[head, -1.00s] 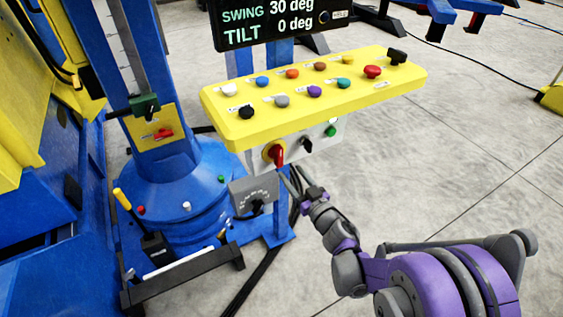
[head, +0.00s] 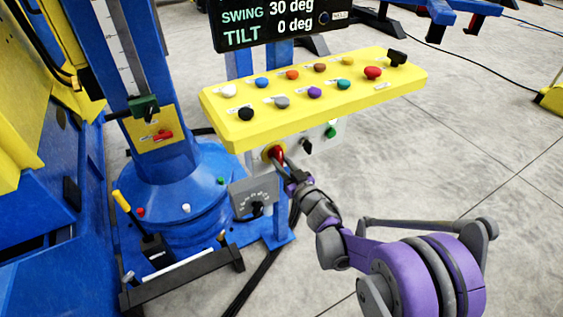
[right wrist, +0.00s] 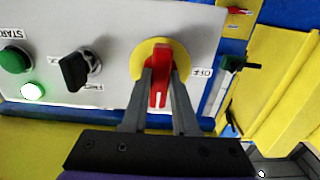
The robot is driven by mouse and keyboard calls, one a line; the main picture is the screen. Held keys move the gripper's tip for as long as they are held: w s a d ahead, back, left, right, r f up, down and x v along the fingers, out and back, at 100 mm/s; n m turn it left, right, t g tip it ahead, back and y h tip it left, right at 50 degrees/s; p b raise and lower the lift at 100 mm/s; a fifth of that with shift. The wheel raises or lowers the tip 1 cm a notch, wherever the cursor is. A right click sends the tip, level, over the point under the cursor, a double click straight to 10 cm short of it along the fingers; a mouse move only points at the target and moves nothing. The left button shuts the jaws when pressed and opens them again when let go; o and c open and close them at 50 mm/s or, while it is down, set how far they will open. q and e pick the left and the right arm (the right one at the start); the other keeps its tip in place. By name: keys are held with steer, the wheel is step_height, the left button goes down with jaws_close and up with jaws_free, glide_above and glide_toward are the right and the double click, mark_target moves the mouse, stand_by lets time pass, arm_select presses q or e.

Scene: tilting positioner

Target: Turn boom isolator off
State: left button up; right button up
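A red rotary handle on a yellow disc, which I take as the boom isolator (head: 278,153), is on the grey panel below the yellow console. The right wrist view shows the red handle (right wrist: 159,80) close up, upright in the picture, with an OFF label to its right. My right gripper (head: 288,168) reaches it from the front. The fingers (right wrist: 160,88) lie along both sides of the handle with no clear gap and look shut on it. They hide part of the disc. My left gripper is not in view.
A black selector knob (right wrist: 75,72) and green buttons (right wrist: 15,59) sit beside the handle. The yellow console (head: 310,100) with coloured buttons overhangs the panel. A grey dial box (head: 254,196) is close on the lower left.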

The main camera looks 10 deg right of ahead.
jaws_close()
steer(key=shift+n, duration=0.3)
steer(key=n, duration=0.3)
steer(key=shift+n, duration=0.3)
steer(key=n, duration=1.3)
steer(key=shift+n, duration=0.3)
steer(key=o, duration=0.7)
jaws_free()
steer(key=shift+c, duration=0.2)
